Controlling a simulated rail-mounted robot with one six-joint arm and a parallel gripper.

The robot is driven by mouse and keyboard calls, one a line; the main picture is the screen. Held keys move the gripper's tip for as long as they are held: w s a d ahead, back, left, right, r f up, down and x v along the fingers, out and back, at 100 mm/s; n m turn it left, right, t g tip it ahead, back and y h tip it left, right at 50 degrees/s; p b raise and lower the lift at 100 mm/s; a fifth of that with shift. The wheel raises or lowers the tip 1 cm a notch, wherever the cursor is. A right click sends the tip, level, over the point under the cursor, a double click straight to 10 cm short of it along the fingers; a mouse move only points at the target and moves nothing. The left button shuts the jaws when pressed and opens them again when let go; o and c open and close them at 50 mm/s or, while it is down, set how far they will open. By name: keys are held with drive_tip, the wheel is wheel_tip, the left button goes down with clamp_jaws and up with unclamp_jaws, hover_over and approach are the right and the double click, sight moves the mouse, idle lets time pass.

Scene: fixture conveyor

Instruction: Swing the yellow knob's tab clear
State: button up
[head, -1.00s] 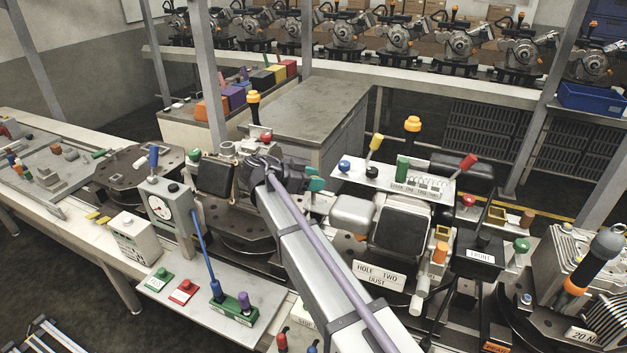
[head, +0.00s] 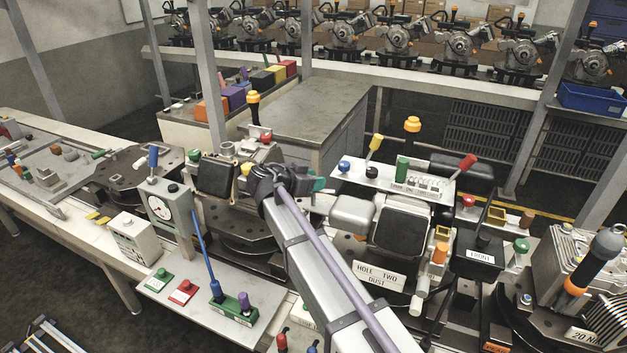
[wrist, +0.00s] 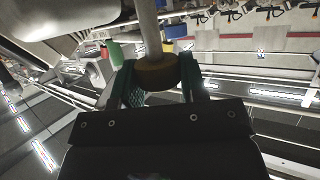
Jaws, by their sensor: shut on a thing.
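My gripper (wrist: 163,85) has its teal fingers on either side of a dark yellow round knob (wrist: 155,74) in the wrist view, shut on it. A pale grey post rises from the knob, away from the gripper. In the head view, my gripper (head: 318,184) is at the centre, beside the black pad of the middle station, and its fingers are partly hidden by my wrist. I cannot make out the held knob there. A small yellow piece (head: 246,169) shows left of my wrist; I cannot tell whether it is the same knob. I cannot make out a tab.
A grey cushion (head: 352,214) and a label block (head: 380,275) stand right of my arm. A white panel with levers (head: 375,178) is behind them. A gauge box (head: 168,210) and a blue rod (head: 203,248) stand to the left.

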drive_tip(key=n+t+y, duration=0.2)
drive_tip(key=n+y, duration=0.1)
drive_tip(key=n+t+y, duration=0.2)
drive_tip(key=n+y, duration=0.2)
drive_tip(key=shift+s+d, duration=0.1)
drive_tip(key=n+y, duration=0.4)
drive_tip(key=y, duration=0.1)
drive_tip(key=shift+n+t+y, duration=0.3)
drive_tip(key=shift+n+g+y, duration=0.5)
drive_tip(key=shift+n+y, duration=0.9)
drive_tip(key=o, duration=0.9)
drive_tip(key=p+v, duration=0.4)
drive_tip(key=v, duration=0.6)
drive_tip(key=shift+s+d+r, duration=0.1)
drive_tip(key=shift+s+d, duration=0.1)
drive_tip(key=shift+d, duration=0.05)
